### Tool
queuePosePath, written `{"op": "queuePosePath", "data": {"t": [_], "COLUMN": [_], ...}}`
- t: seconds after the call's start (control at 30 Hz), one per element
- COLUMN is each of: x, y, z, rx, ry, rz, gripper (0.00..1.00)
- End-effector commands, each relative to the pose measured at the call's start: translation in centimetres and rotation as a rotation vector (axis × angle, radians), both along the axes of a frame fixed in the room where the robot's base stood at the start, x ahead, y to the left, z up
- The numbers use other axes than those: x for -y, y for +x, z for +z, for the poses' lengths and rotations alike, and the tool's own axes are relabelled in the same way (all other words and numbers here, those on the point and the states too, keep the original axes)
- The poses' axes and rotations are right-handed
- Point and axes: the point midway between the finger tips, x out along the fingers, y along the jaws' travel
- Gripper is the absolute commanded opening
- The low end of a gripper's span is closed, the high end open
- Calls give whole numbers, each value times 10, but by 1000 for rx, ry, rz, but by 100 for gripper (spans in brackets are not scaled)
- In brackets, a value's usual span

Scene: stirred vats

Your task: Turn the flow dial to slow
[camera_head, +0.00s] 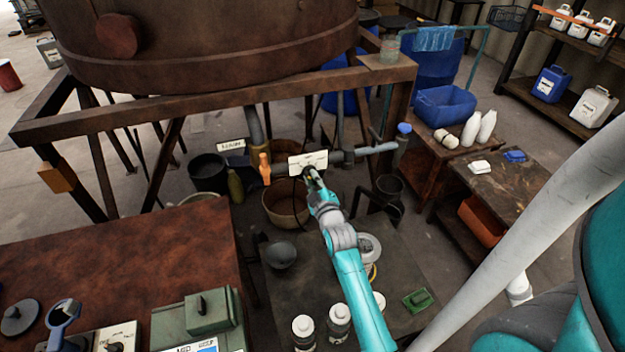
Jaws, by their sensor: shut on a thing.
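A small white plate (317,158) with dark markings stands beneath the vat's frame, beside the outlet pipe; its lettering is too small to read. The flow dial appears to be at this plate, mostly hidden by my gripper. My gripper (309,175) reaches forward to the plate's lower edge and is shut on the dial. Which way the dial points cannot be made out.
The brown vat (205,45) rests on a rusty frame (215,98) above. An orange-handled valve (265,168) is left of the plate, and a grey pipe (370,150) with a blue cap runs right. Buckets and a basket stand below. White-capped bottles (339,322) stand near my arm.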

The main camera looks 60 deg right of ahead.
Motion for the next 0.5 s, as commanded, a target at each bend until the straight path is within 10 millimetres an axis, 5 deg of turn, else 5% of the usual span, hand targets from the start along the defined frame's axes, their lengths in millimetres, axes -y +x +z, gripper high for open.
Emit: {"op": "queuePosePath", "data": {"t": [0.13,0.17,0.27,0.5], "x": [0,0,0,0], "y": [0,0,0,0], "z": [-1,-1,0,0], "rx": [-2,-2,-2,0], "ry": [-1,-1,0,0], "rz": [0,0,0,0], "gripper": [0,18,41,41]}}
